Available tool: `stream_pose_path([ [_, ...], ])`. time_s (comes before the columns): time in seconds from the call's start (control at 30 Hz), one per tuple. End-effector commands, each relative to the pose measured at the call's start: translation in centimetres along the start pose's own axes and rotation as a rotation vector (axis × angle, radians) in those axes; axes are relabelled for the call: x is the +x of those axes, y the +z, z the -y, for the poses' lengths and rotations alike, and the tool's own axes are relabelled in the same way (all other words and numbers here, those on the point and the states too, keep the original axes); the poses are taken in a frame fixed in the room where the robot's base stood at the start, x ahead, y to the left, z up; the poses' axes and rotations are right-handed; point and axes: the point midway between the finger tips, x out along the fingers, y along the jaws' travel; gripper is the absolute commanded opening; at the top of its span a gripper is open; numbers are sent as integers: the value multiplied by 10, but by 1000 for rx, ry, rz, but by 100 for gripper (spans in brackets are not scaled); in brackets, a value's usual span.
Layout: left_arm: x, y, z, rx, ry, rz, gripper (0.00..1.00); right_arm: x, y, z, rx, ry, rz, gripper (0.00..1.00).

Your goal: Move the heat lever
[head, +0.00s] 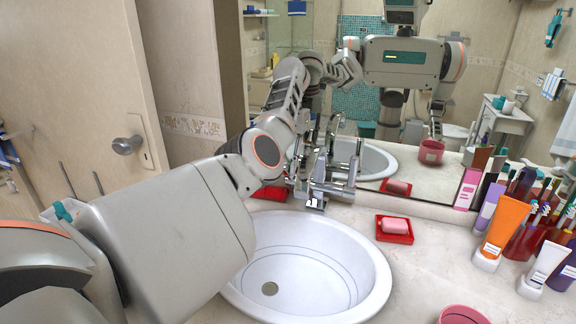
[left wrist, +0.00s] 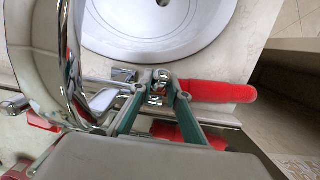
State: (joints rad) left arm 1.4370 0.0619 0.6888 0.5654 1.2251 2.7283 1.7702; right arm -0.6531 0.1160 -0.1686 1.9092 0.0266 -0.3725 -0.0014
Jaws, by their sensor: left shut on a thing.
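The chrome faucet (head: 322,180) stands behind the white basin, in front of the mirror. Its heat lever (head: 270,192) shows as a red bar to the left of the faucet, partly hidden by my left arm. In the left wrist view the red lever (left wrist: 215,92) sticks out to the right from a chrome joint, beside the basin. My left gripper (left wrist: 160,85) is shut on the lever near its chrome end, with the green-edged fingers around it. In the head view the fingertips are hard to make out among the chrome parts. My right gripper is not directly in view.
The white basin (head: 290,270) is empty. A pink soap in a red dish (head: 394,238) sits to its right. Several tubes and bottles (head: 507,225) crowd the right of the counter. The mirror (head: 400,165) rises close behind the faucet. A pink cup (head: 463,315) stands at the front edge.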

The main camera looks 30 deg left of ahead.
Motion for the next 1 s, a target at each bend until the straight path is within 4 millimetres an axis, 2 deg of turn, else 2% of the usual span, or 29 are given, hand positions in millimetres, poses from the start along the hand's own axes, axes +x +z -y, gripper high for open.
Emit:
stream_pose_path([
  [0.27,2,0,1,-2,-3,2,0,0,1,1,3,-1,2,40],
  [0.3,2,0,1,-2,-3,2,27,0,1,1,3,-1,2,40],
  [0.33,2,0,1,-2,-2,2,33,0,1,1,3,-1,2,40],
  [0.73,-3,0,0,0,1,-1,33,-2,3,1,-6,-6,5,40],
  [0.87,-18,2,0,0,1,-2,33,-1,2,1,-5,-5,3,40],
  [1.0,-46,6,0,0,2,-4,33,-1,2,1,-4,-4,2,40],
])
